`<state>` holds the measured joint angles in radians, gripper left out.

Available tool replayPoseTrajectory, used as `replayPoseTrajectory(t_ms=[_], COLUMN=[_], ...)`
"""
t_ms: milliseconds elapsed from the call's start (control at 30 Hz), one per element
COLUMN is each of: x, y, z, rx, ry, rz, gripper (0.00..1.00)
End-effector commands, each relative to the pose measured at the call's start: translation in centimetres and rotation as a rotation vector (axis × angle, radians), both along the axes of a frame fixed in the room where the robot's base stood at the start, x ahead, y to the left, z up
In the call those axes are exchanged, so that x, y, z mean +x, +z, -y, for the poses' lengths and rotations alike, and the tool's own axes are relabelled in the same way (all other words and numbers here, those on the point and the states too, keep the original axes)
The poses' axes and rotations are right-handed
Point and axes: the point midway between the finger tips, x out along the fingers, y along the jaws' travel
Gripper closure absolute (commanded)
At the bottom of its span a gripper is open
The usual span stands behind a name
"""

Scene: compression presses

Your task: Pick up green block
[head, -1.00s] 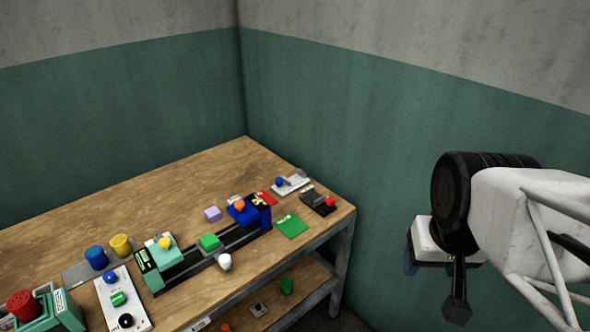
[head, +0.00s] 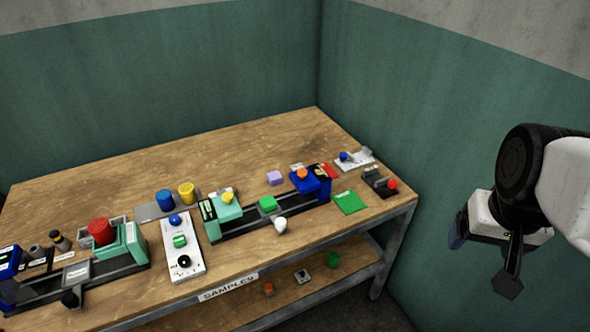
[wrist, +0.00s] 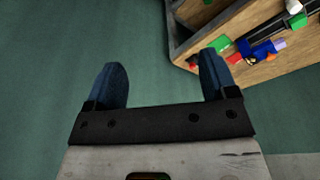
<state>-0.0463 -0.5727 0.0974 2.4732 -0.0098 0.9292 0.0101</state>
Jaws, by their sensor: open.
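The green block (head: 268,204) sits on the dark rail of a press on the wooden table, between a teal jaw block (head: 224,215) and a blue jaw block (head: 311,182). It stands apart from both. A small green shape at the top right of the wrist view (wrist: 298,20) looks like the same block. My gripper (head: 460,236) hangs in the air to the right of the table, well away from the block. In the wrist view its two blue fingers are wide apart with nothing between them (wrist: 161,80).
A flat green pad (head: 349,203), a black device with a red knob (head: 380,183) and a white knob (head: 281,226) lie near the block. A control panel (head: 183,250) and a second press (head: 100,265) are further left. A green wall stands behind and right.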

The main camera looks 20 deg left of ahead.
Motion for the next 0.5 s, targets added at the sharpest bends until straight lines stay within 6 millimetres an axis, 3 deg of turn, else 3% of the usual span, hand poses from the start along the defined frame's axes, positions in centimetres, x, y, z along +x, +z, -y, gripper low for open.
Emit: replayPoseTrajectory(t_ms=[500], x=[11.4], y=[-1.3], z=[-8.8], rx=[-0.011], ry=[0.206], rz=[-0.062], gripper=[0.21])
